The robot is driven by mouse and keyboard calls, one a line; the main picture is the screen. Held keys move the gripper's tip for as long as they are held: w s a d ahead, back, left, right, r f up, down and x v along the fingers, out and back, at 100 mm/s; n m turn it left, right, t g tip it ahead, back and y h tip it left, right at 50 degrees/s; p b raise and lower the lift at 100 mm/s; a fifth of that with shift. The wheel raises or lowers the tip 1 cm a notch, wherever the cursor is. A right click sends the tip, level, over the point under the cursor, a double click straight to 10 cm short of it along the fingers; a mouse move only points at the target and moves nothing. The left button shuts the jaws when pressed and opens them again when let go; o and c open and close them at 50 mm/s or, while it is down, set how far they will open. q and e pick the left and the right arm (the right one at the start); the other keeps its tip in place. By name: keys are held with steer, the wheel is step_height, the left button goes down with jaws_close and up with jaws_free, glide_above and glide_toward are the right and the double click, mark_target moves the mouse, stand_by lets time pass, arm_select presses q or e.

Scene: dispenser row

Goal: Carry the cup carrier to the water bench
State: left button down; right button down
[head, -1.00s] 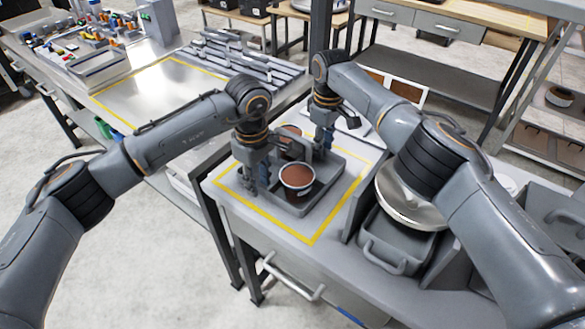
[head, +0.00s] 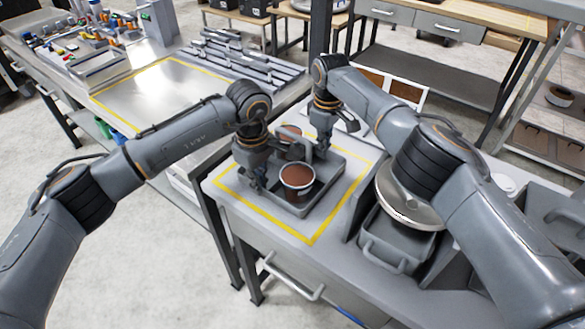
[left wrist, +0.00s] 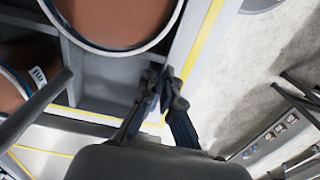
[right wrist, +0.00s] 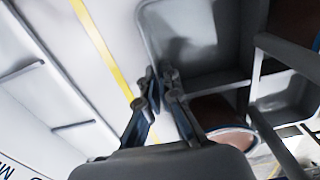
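The grey cup carrier (head: 326,178) stands inside a yellow outline on the near bench (head: 300,250). It holds a front cup (head: 298,176) with brown contents and a rear cup (head: 287,136), partly hidden by my left arm. My left gripper (head: 258,184) is at the carrier's left wall; in the left wrist view its fingertips (left wrist: 162,85) are closed together on that wall. My right gripper (head: 322,148) is at the far right wall; in the right wrist view its fingertips (right wrist: 160,85) are closed on that wall beside an empty compartment.
Another bench (head: 140,95) with a bare yellow-outlined area stands at the far left, with grey rails behind it and small coloured parts beyond. A round metal pan (head: 405,205) and grey bins are right of the carrier. A dark post (head: 320,30) rises behind.

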arm_select(q)
steer(key=shift+r, duration=0.15)
arm_select(e)
steer(key=shift+r, duration=0.1)
